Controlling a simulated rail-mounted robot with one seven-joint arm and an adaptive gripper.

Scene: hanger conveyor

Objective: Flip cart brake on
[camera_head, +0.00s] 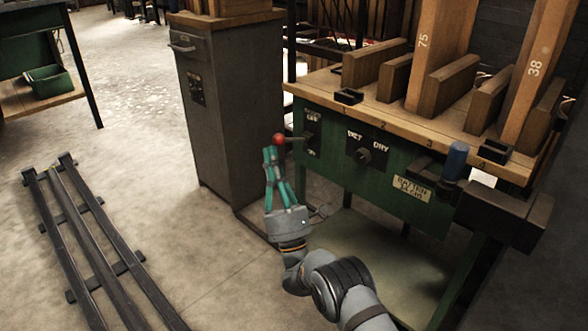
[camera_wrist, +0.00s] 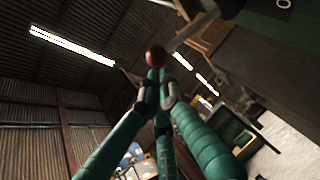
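A lever with a red ball knob (camera_head: 278,138) sticks out to the left from a dark switch plate (camera_head: 311,130) on the green cart (camera_head: 385,165). The plate has small white lettering that is hard to read, with "OFF" at its lower part. My gripper (camera_head: 270,152) has teal fingers drawn together, with the tips right at the knob. In the wrist view the red knob (camera_wrist: 156,56) sits just beyond the closed fingertips (camera_wrist: 157,76), and its pale rod runs to the upper right. I cannot tell whether the tips touch the knob. Nothing shows between the fingers.
A WET/DRY dial (camera_head: 364,155) is right of the lever. A blue handle (camera_head: 455,161) stands further right. Wooden boards (camera_head: 440,60) stand on the cart top. A grey cabinet (camera_head: 225,100) is close on the left. Floor rails (camera_head: 95,240) lie left; floor between is clear.

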